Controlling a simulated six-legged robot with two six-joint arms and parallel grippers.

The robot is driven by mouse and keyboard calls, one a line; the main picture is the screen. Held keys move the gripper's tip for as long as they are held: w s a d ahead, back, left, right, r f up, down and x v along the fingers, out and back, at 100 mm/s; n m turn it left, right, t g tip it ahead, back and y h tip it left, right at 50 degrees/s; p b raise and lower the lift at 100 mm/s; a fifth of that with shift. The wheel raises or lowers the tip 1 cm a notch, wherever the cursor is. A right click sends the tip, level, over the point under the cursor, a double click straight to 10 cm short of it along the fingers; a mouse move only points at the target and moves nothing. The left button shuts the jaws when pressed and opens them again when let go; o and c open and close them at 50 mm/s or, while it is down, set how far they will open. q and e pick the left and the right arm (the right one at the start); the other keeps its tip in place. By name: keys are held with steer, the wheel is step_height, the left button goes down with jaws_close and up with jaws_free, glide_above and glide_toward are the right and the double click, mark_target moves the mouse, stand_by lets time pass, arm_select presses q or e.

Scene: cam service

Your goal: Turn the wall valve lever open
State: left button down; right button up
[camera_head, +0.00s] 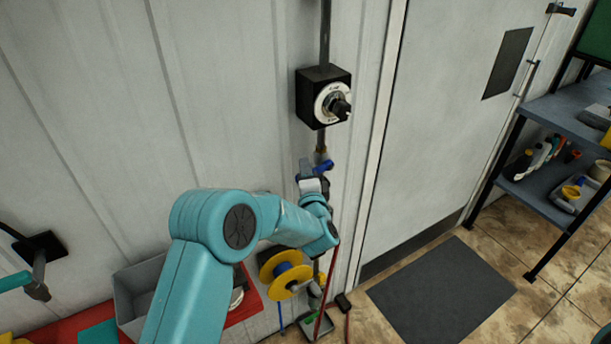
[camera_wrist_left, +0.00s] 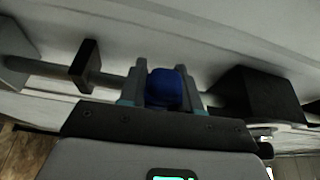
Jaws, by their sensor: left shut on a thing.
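The wall valve has a blue lever (camera_head: 323,166) on a vertical pipe, below a black switch box. My left gripper (camera_head: 312,178) is at the lever, with its arm coming in from the lower left. In the left wrist view, the blue lever end (camera_wrist_left: 166,88) sits between the two fingers of my left gripper (camera_wrist_left: 163,92), which are shut on it. The valve body is mostly hidden behind the gripper. My right gripper is not in view.
The black box with a round dial (camera_head: 330,97) is on the wall just above. A door (camera_head: 440,120) and a dark floor mat (camera_head: 440,290) are to the right, beside a shelf (camera_head: 560,110). A yellow reel (camera_head: 284,275) and a grey bin (camera_head: 135,290) are below.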

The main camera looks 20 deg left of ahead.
arm_select(q)
steer(key=shift+w+d+f+n+t+y+b, duration=0.15)
steer(key=shift+f+n+y+b, duration=0.3)
steer(key=shift+n+b, duration=1.15)
steer(key=shift+w+d+f+n+t+y+b, duration=0.2)
steer(key=shift+f+n+b, duration=0.45)
steer(key=shift+b, duration=1.8)
steer(key=shift+w+f+n+t+y+b, duration=0.1)
steer(key=shift+f+n+t+y+b, duration=0.2)
steer(key=shift+f+n+b, duration=1.15)
steer(key=shift+r+m+b, duration=0.4)
steer(key=shift+r+b, duration=0.2)
steer(key=shift+r, duration=0.3)
steer(key=c, duration=0.9)
jaws_free()
steer(key=b+v, duration=0.2)
steer(key=v, duration=1.4)
steer(key=shift+s+d, duration=0.15)
